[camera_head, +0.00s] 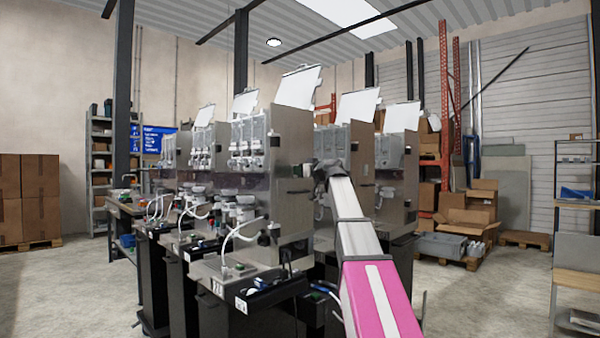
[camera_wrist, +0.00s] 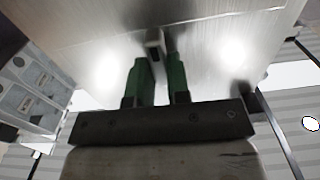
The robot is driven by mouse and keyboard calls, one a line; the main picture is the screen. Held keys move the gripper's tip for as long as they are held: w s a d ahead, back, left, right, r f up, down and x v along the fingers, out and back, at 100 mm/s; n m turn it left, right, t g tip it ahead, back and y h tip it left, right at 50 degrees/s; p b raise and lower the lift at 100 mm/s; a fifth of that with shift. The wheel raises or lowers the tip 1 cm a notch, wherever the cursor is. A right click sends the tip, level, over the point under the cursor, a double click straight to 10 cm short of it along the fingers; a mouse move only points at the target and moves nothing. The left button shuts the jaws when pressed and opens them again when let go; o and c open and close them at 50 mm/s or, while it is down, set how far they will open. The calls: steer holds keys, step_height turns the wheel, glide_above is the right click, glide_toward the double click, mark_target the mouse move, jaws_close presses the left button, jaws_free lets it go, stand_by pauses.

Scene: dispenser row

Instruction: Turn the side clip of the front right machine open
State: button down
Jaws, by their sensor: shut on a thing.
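The front right machine (camera_head: 290,155) is a grey metal dispenser with a raised lid, on a black stand. My arm reaches up to its right side panel, and my gripper's end is largely hidden behind my wrist in the head view. In the wrist view, the bare metal panel (camera_wrist: 215,45) fills the upper part. A small grey side clip (camera_wrist: 154,42) sticks out of it. My gripper (camera_wrist: 158,62) has two green fingers, one on each side of the clip. They are shut on it, with only a narrow gap between them. How far the clip is turned cannot be told.
More dispensers (camera_head: 205,145) stand in a row to the left, and another machine (camera_head: 398,165) stands behind to the right. White hoses and a drip tray (camera_head: 230,268) are in front. Cartons (camera_head: 470,215) on pallets stand at the right.

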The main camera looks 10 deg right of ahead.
steer(key=shift+s+a+r+m, duration=0.1)
steer(key=shift+a+r+m, duration=0.1)
steer(key=shift+m, duration=2.75)
steer(key=shift+s+a+r+m, duration=0.1)
steer(key=shift+r+m, duration=0.05)
steer(key=shift+m, duration=2.75)
steer(key=shift+s+a+r+m, duration=0.1)
steer(key=shift+r+m, duration=0.1)
steer(key=shift+m, duration=2.75)
steer(key=c, duration=1.1)
jaws_free()
steer(key=shift+s, duration=0.1)
steer(key=v, duration=1)
steer(key=shift+s+d, duration=0.25)
